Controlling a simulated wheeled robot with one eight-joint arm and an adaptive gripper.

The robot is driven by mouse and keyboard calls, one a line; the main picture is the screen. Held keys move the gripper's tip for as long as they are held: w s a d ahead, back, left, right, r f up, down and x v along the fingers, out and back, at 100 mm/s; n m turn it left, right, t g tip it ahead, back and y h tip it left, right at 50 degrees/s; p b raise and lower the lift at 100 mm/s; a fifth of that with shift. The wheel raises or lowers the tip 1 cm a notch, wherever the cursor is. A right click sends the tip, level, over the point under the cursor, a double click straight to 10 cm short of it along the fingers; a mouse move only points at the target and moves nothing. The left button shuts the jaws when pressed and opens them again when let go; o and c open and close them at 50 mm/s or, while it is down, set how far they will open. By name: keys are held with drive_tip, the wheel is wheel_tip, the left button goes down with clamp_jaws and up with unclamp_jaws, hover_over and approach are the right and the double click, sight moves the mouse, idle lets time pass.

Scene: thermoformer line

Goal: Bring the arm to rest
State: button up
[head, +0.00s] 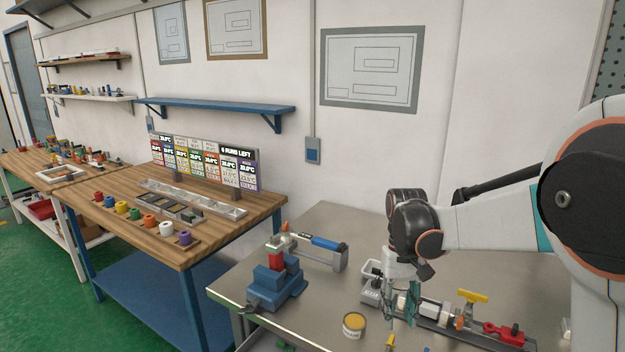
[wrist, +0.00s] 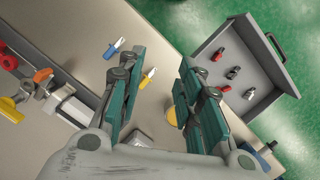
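My arm reaches in from the right in the head view, with my gripper (head: 402,308) pointing down over the metal bench (head: 330,222). The wrist view shows my gripper (wrist: 160,88) with its two teal fingers wide apart and nothing held between them. In the head view the gripper is in front of a long fixture (head: 437,315) with white, yellow and red parts, and partly hides it. I cannot tell the exact height of the fingertips above the bench.
A yellow-topped tin (head: 354,325) stands left of the gripper, and a blue vise (head: 275,285) farther left. Small blue (wrist: 114,48) and yellow (wrist: 148,77) tools lie on the bench. An open grey drawer (wrist: 270,95) with small parts juts out. A wooden table (head: 130,215) stands left.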

drive_tip(key=s+r+t, duration=0.4)
drive_tip(key=s+t, duration=0.1)
drive_tip(key=s, duration=0.4)
drive_tip(key=s+r+t, duration=0.3)
drive_tip(key=s+t, duration=0.1)
drive_tip(key=s, duration=0.6)
drive_tip(key=shift+s+r+t, duration=0.2)
drive_tip(key=shift+r+t, duration=0.15)
drive_tip(key=shift+t, duration=0.05)
